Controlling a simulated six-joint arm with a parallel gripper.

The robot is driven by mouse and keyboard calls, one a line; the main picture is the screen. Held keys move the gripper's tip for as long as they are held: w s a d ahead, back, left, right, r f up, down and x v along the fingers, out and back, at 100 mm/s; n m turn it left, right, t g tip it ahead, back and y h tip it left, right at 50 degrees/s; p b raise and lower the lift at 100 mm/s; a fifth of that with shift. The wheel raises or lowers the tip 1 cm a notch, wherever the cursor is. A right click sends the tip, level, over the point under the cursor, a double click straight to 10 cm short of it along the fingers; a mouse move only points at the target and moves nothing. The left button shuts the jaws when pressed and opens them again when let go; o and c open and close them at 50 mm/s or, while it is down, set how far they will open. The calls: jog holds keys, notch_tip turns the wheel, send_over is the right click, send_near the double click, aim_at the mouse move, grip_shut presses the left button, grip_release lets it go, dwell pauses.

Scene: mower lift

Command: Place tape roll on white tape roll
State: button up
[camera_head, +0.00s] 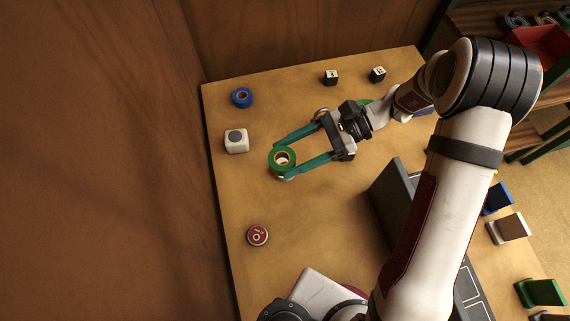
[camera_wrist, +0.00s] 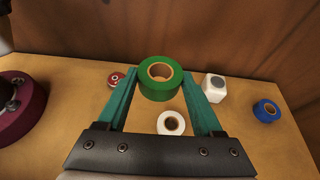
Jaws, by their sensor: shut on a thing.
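My gripper (camera_head: 284,160) has teal fingers that are shut on a green tape roll (camera_head: 275,159). In the wrist view the green tape roll (camera_wrist: 160,89) is held between the two fingertips, with its cardboard core facing up. The white tape roll (camera_wrist: 171,123) lies on the table and shows in the wrist view below the green roll, between the fingers. In the head view only a small pale edge of the white roll shows under the green one. The green roll appears to be above the white roll; the gap between them cannot be told.
A blue tape roll (camera_head: 242,97), a white block with a grey round top (camera_head: 236,141) and a red round item (camera_head: 257,236) lie on the wooden table (camera_head: 300,270). A dark grey case (camera_head: 392,197) is on the right.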

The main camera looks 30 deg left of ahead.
jog(key=w+f+m, duration=0.1)
jog(key=f, duration=0.2)
jog(key=w+a+f+m+t+y, duration=0.1)
jog(key=f, duration=0.2)
jog(key=w+f+t+y, duration=0.1)
jog(key=f, duration=0.3)
jog(key=shift+a+m, duration=0.15)
jog(key=shift+m, duration=0.25)
jog(key=shift+s, duration=0.1)
jog(key=shift+f, duration=0.2)
jog(key=o, duration=1.4)
jog(key=shift+c, duration=0.2)
jog(key=shift+r, duration=0.15)
jog(key=shift+t, duration=0.3)
jog(key=v, duration=1.2)
